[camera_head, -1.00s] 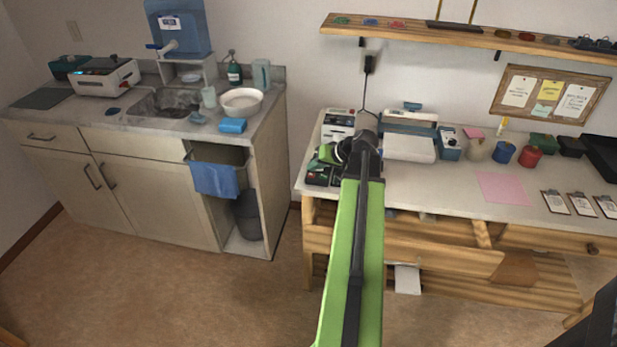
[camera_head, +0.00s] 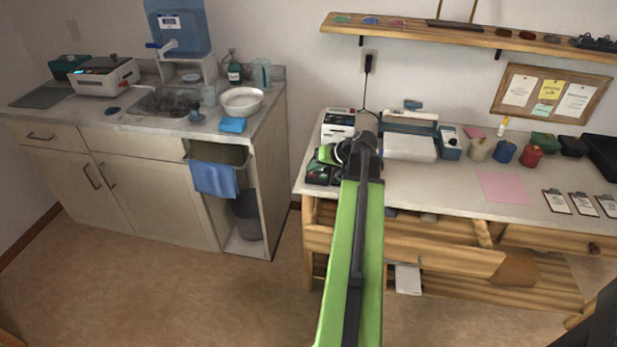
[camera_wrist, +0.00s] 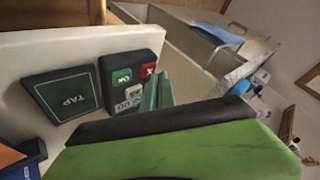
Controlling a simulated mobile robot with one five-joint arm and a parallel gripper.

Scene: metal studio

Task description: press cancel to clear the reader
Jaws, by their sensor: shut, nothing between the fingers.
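The card reader shows in the wrist view as a dark pad marked TAP (camera_wrist: 66,97) and a dark keypad (camera_wrist: 130,80) beside it. The keypad has a green OK key (camera_wrist: 121,77) and a red X key (camera_wrist: 149,71) at its upper right corner. My gripper's green fingers (camera_wrist: 158,92) are together and empty, close to the keypad's right side. I cannot tell whether they touch it. In the head view the reader (camera_head: 318,173) sits at the counter's left end, and my arm hides part of the area near it. The fingertips are unclear there.
A small white machine (camera_head: 338,124) stands behind the reader. A white device (camera_head: 408,146) is to the right on the white counter (camera_head: 445,185), with several pots beyond. A floor gap separates this counter from the sink cabinet (camera_head: 150,190).

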